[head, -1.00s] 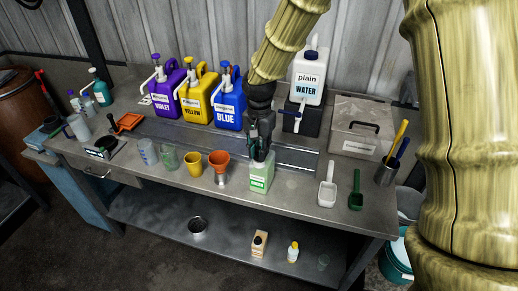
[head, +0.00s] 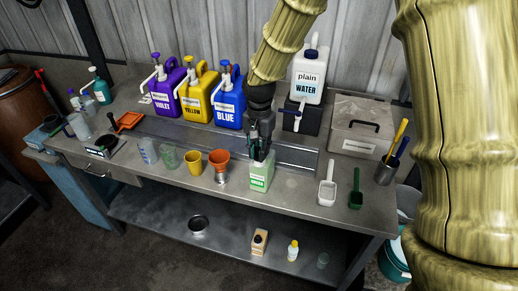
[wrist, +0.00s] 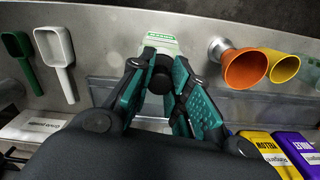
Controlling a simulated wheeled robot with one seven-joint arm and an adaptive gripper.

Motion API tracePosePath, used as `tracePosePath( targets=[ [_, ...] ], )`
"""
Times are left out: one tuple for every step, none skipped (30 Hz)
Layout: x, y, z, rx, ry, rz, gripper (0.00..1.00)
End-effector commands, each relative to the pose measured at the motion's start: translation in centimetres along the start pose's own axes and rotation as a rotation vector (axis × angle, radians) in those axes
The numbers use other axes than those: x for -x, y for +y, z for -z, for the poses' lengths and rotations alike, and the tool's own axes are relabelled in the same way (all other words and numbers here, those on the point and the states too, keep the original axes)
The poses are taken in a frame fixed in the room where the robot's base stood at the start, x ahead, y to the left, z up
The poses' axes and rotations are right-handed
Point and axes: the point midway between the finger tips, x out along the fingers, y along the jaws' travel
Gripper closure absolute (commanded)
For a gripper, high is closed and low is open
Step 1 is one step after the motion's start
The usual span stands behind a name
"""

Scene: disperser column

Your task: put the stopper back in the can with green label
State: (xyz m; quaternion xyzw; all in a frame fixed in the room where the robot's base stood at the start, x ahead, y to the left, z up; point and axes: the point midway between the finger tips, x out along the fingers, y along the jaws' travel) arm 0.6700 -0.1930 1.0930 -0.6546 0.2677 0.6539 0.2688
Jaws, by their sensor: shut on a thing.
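The can with green label (head: 259,180) is pale green-white and stands upright near the front edge of the bench. Its top is partly hidden by my gripper (head: 260,153), which points down right over it. In the wrist view, my gripper's two green fingers (wrist: 163,62) are closed around the dark stopper (wrist: 160,82), and the can (wrist: 155,22) shows just beyond the fingertips. The fingers hide the can's mouth, so I cannot tell whether the stopper is seated in it or just above it.
An orange funnel (head: 219,160) and a yellow cup (head: 193,163) stand left of the can. White (head: 327,190) and green (head: 355,197) scoops lie to its right. Blue (head: 229,110), yellow and violet jugs and a water container (head: 308,80) stand behind.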

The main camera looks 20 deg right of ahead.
Motion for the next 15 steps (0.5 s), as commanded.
tracePosePath(
  targets=[
    [0.05, 0.00, -0.01, 0.000, 0.000, -0.001, 0.91],
    [0.03, 0.00, -0.01, 0.000, 0.000, 0.000, 0.91],
    [0.00, 0.00, -0.01, -0.001, 0.000, 0.000, 0.91],
    [-0.02, 0.00, 0.00, -0.001, 0.000, 0.000, 0.91],
    [-0.03, 0.00, 0.00, -0.001, 0.000, 0.000, 0.91],
    [-0.05, -0.01, 0.00, -0.001, 0.000, 0.000, 0.91],
    [-0.05, 0.00, 0.00, -0.001, 0.000, 0.000, 0.91],
    [-0.05, 0.00, 0.00, -0.001, 0.000, 0.000, 0.91],
    [-0.05, 0.00, 0.01, -0.001, 0.000, 0.000, 0.91],
    [-0.05, 0.00, 0.01, -0.001, 0.000, 0.000, 0.91],
    [-0.05, 0.00, 0.01, -0.001, 0.000, 0.000, 0.91],
    [-0.05, 0.00, 0.01, -0.001, 0.000, 0.000, 0.91],
    [-0.05, 0.00, 0.01, -0.001, 0.000, 0.000, 0.80],
    [-0.05, 0.00, 0.01, -0.001, 0.000, 0.000, 0.74],
    [-0.05, 0.00, 0.01, -0.001, 0.000, 0.000, 0.67]
  ],
)
